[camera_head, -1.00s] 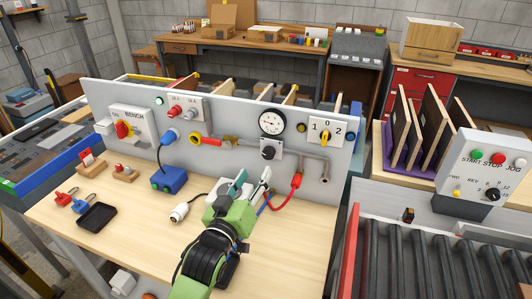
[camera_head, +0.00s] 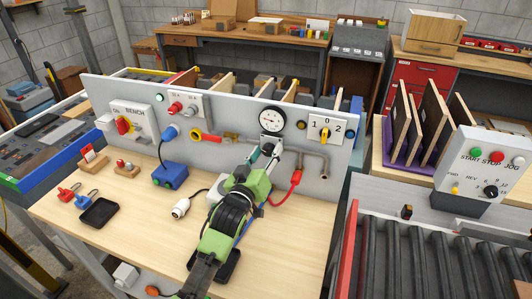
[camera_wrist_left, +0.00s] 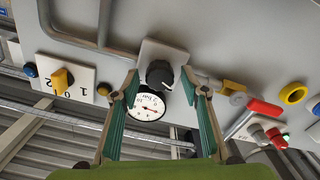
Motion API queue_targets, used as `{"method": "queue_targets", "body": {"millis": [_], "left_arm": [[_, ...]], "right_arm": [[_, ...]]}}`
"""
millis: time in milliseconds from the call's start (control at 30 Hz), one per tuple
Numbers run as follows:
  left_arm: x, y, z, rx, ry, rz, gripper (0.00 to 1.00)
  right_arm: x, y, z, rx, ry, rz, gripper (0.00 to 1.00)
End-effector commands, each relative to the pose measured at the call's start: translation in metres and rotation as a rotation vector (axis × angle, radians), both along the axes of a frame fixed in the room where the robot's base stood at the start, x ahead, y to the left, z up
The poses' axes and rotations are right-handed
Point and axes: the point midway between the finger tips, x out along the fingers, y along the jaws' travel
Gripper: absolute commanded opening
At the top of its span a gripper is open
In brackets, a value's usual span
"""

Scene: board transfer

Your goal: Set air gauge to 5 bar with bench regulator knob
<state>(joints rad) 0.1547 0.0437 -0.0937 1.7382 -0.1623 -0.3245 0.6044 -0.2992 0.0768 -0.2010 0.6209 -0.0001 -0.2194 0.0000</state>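The round white air gauge (camera_head: 271,120) is on the grey panel, and it also shows in the left wrist view (camera_wrist_left: 148,107), upside down. The black regulator knob (camera_wrist_left: 159,74) is on a light plate just below the gauge on the panel. In the head view my left gripper (camera_head: 262,160) is in front of this knob and mostly hides it. In the left wrist view its two fingers stand apart on either side of the knob and gauge, nothing held between them. Whether a fingertip touches the knob cannot be told. My right gripper is not in view.
A red hose connector (camera_head: 295,178) and a bent pipe are right of the knob. A white plug (camera_head: 181,207) and a black tray (camera_head: 99,212) lie on the bench.

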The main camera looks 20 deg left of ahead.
Motion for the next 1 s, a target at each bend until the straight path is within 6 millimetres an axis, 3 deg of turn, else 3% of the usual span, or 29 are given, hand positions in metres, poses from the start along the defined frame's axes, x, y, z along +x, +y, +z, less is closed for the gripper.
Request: {"method": "queue_targets", "body": {"millis": [33, 133, 567, 1000], "left_arm": [[0.000, 0.000, 0.000, 0.000, 0.000, 0.000, 0.27], [0.000, 0.000, 0.000, 0.000, 0.000, 0.000, 0.04], [0.000, 0.000, 0.000, 0.059, -0.001, 0.001, 0.04], [0.000, -0.001, 0.002, 0.405, -0.013, 0.000, 0.04]], "right_arm": [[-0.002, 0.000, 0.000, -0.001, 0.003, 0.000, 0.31], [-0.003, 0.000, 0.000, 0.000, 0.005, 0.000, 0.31], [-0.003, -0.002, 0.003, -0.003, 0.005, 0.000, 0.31], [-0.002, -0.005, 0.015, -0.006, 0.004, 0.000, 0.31]]}}
